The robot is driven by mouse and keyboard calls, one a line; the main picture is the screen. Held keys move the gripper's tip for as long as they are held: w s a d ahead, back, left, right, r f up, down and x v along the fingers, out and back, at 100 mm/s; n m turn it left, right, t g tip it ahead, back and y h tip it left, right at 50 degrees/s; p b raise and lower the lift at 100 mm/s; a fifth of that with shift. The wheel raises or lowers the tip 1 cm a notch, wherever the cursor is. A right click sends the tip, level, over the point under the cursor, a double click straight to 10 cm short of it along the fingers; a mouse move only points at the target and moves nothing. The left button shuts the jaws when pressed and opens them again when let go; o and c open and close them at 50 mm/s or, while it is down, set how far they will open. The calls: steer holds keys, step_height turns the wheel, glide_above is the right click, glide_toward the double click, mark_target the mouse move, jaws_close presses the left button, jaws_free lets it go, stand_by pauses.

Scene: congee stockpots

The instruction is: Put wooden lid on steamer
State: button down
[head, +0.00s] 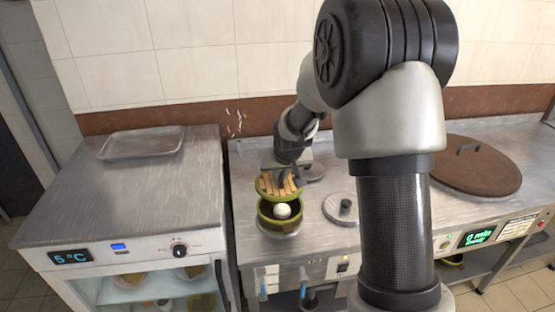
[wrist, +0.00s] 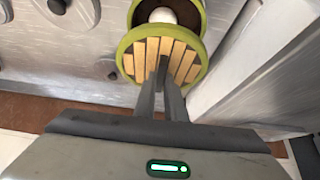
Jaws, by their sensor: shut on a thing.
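The wooden lid (head: 266,187) is round, with pale wood slats and a green rim. My gripper (head: 283,173) is shut on it, and the wrist view shows the fingers (wrist: 163,75) meeting at the middle of the slats (wrist: 139,60). The lid is tilted in the head view, over the back part of the steamer. The steamer (head: 265,222) is a green-rimmed round basket, open at the front, with a white round item (head: 282,211) inside. In the wrist view the steamer (wrist: 198,14) lies just beyond the lid, which hides part of it. I cannot tell whether they touch.
A flat metal lid with a black knob (head: 342,208) lies right of the steamer. A large brown lid (head: 470,165) covers a pot farther right. A fridge counter with an empty metal tray (head: 143,143) stands at left, across a narrow gap.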

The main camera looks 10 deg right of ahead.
mark_target(282, 191)
steer(key=shift+s, duration=0.9)
steer(key=shift+w+f+b, duration=0.1)
steer(key=shift+f+b, duration=1.7)
steer(key=shift+f, duration=1.1)
steer(key=shift+f+b, duration=0.55)
steer(key=shift+b, duration=0.15)
steer(key=c, duration=2.3)
jaws_free()
steer(key=shift+o, duration=1)
steer(key=shift+s+r+p, duration=0.3)
steer(key=shift+r+p, duration=0.05)
steer(key=shift+r, duration=0.25)
steer(key=p+v, duration=0.4)
steer(key=v, duration=0.5)
steer(key=shift+s+r+p, duration=0.3)
steer(key=shift+p, duration=0.05)
